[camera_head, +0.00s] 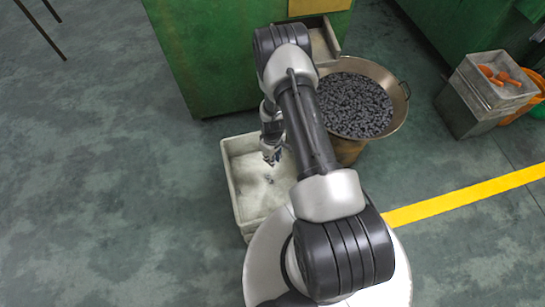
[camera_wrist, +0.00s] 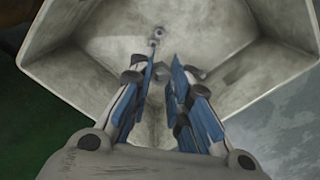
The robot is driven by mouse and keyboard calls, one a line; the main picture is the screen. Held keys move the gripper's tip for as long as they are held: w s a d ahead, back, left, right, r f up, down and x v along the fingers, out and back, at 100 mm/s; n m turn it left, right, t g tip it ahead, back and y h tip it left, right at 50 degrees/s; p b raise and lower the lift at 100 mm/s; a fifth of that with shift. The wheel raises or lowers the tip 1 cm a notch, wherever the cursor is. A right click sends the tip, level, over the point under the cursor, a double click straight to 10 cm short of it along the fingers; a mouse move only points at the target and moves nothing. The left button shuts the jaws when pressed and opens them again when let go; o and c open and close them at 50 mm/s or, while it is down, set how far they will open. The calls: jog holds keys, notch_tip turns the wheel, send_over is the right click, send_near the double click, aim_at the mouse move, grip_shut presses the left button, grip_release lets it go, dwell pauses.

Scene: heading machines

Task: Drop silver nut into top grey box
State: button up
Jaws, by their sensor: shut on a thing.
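My gripper (camera_head: 270,158) is low over a pale grey box (camera_head: 231,180) on the floor. In the wrist view, the fingers of my gripper (camera_wrist: 164,70) point down into the box (camera_wrist: 85,75). They are shut on a small silver nut (camera_wrist: 162,73), seen between the blue finger pads and partly hidden by them. Other small nuts (camera_wrist: 155,42) lie loose on the box floor just beyond the fingertips. At the right, a grey box (camera_head: 487,84) with orange things in it sits on top of another grey box (camera_head: 462,113).
A round metal pan (camera_head: 398,92) full of dark parts stands right of my arm. A green machine (camera_head: 195,60) stands behind the pale box. An orange container (camera_head: 538,90) is by the stacked boxes. A yellow line (camera_head: 470,197) crosses the floor.

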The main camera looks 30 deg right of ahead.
jog(key=o, duration=1)
jog(key=shift+c, duration=0.2)
notch_tip(320, 180, up, 12)
